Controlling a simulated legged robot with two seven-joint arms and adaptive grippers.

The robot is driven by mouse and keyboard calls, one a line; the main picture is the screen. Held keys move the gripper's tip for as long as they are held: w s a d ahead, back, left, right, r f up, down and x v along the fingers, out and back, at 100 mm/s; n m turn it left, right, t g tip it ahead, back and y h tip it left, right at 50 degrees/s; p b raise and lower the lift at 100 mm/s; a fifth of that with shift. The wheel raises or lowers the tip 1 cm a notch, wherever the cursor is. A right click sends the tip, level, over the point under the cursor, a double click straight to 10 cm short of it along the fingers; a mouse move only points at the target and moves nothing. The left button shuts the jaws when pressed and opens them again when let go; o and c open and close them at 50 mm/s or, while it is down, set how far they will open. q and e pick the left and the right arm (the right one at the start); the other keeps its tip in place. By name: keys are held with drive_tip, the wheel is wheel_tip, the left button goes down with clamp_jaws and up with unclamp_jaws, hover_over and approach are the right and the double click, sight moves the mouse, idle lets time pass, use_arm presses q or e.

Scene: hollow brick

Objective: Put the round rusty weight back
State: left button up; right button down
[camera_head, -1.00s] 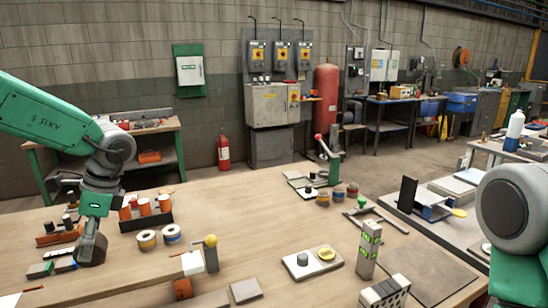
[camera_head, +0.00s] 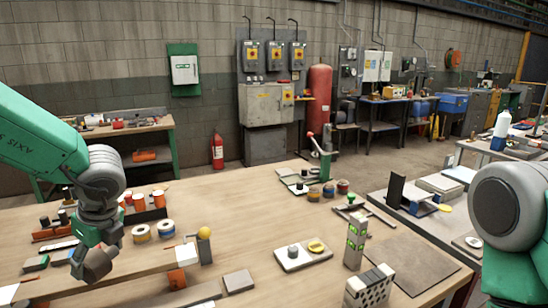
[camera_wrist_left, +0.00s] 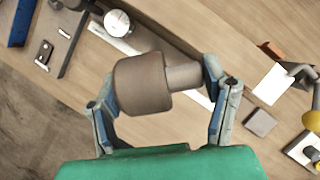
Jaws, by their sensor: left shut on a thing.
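The round rusty weight (camera_wrist_left: 138,84) is a brown cylinder with a narrower neck at one end. It lies tilted between the two fingers of my left gripper (camera_wrist_left: 160,78), which is shut on it, in the left wrist view. In the head view my left gripper (camera_head: 90,252) is at the lower left, with the weight (camera_head: 98,265) at its tip. It is in front of the wooden bench (camera_head: 235,195), and the weight looks clear of the surface. My right arm shows at the right edge; its gripper is out of view.
Two tape rolls (camera_head: 141,233), a rack with orange cylinders (camera_head: 138,202) and a post with a yellow ball (camera_head: 204,233) stand to the right of the left gripper. A dial gauge (camera_wrist_left: 117,22) lies near the weight in the wrist view. The bench middle is fairly clear.

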use_arm(q)
drive_tip(key=shift+s+d+f+m+t, duration=0.15)
drive_tip(key=shift+m+t, duration=0.1)
drive_tip(key=shift+m, duration=0.35)
drive_tip(key=shift+w+d+f+m+t, duration=0.15)
drive_tip(key=shift+m+t, duration=0.1)
drive_tip(key=shift+m, duration=0.35)
drive_tip(key=s+d+f+n+g+h, duration=0.25)
drive_tip(key=d+n, duration=0.45)
drive_tip(key=n, duration=0.5)
drive_tip(key=s+d+f+n+g+h, duration=0.2)
drive_tip(key=s+d+f+n+g, duration=0.15)
drive_tip(key=d+n, duration=0.65)
drive_tip(key=shift+n+g, duration=0.4)
drive_tip(key=shift+n, duration=0.4)
drive_tip(key=s+f, duration=0.1)
drive_tip(key=s+a+f, duration=0.1)
drive_tip(key=f, duration=0.1)
drive_tip(key=s+a+f, duration=0.1)
drive_tip(key=s+f, duration=0.1)
drive_tip(key=shift+s+a+b, duration=0.1)
drive_tip(key=shift+a+b, duration=0.15)
drive_tip(key=shift+b, duration=0.1)
use_arm(e)
drive_tip(key=shift+a+f, duration=0.2)
drive_tip(key=shift+f, duration=0.1)
